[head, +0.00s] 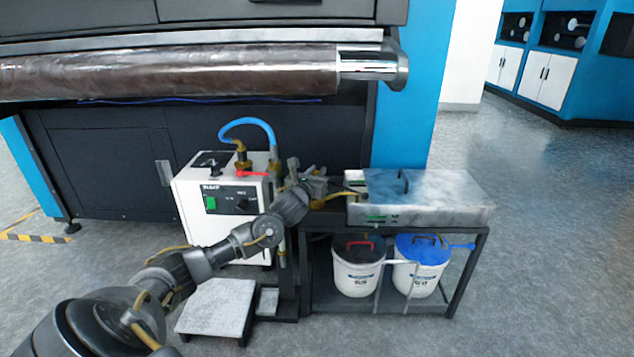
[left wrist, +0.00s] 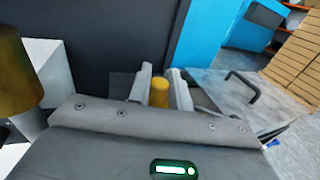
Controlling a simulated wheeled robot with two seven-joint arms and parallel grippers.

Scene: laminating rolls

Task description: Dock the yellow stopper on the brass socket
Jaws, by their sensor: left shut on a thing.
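The stopper is not clear in the head view. A large brass-coloured cylinder (left wrist: 18,75) stands close at the left edge of the left wrist view, apart from the stopper. Brass fittings (head: 241,150) show on top of the pump in the head view; I cannot tell which piece is the socket. My right gripper is not in view.
The white pump box (head: 225,220) with a blue hose (head: 246,124) stands left of the gripper. The metal box (head: 425,205) sits on a black stand, with two white buckets (head: 357,278) below. A large brown roll (head: 170,75) spans the machine behind. Floor at right is clear.

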